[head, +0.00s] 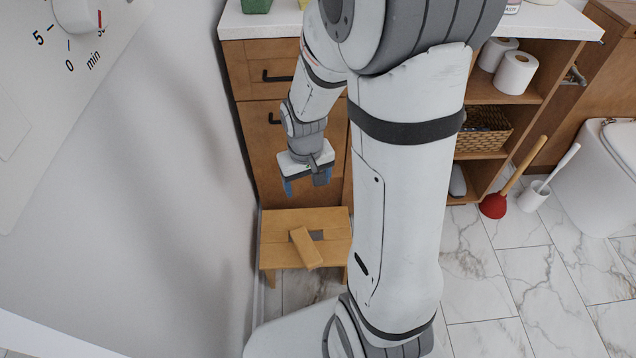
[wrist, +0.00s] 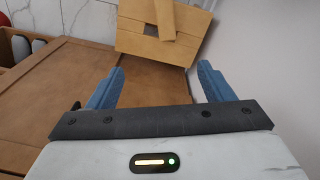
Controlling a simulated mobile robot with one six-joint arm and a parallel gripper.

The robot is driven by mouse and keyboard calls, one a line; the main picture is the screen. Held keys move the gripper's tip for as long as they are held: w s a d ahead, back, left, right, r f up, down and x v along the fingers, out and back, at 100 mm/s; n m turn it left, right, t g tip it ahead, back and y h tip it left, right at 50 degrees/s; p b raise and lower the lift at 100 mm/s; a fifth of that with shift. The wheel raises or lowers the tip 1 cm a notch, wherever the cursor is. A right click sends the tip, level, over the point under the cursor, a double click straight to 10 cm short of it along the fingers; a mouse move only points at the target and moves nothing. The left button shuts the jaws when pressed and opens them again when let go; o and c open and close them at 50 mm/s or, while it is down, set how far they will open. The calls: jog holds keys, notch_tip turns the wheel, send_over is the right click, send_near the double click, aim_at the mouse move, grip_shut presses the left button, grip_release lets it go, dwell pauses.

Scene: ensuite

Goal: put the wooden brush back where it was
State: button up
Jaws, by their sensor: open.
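The wooden brush (head: 307,248) looks like a light wooden block. It lies on top of a small wooden step stool (head: 274,250), slanted across the dark slot in the stool's top. In the wrist view the brush (wrist: 165,18) shows at the top edge, partly cut off, on the stool (wrist: 132,42). My gripper (head: 306,186) is open and empty, with its blue fingers pointing down. It is above and apart from the stool and brush. In the wrist view the gripper (wrist: 160,72) has nothing between its fingers. The brush's underside is hidden.
A wooden vanity cabinet (head: 252,160) with a white top stands close behind the gripper. A white wall is at left. At right are open shelves with toilet rolls (head: 515,73) and a basket (head: 483,131), a red plunger (head: 493,206), a toilet brush (head: 534,196) and a toilet (head: 600,180).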

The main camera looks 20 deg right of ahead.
jog(key=s+a+r, duration=0.1)
jog(key=s+r, duration=1)
jog(key=r, duration=0.1)
jog(key=shift+a+r, duration=0.3)
jog(key=shift+a, duration=0.05)
notch_tip(320, 180, up, 25)
jog(key=t+p, duration=0.1)
jog(key=p, duration=2.1)
jog(key=shift+s+f+t, duration=0.15)
jog(key=shift+s+t, duration=0.05)
jog(key=shift+t, duration=0.2)
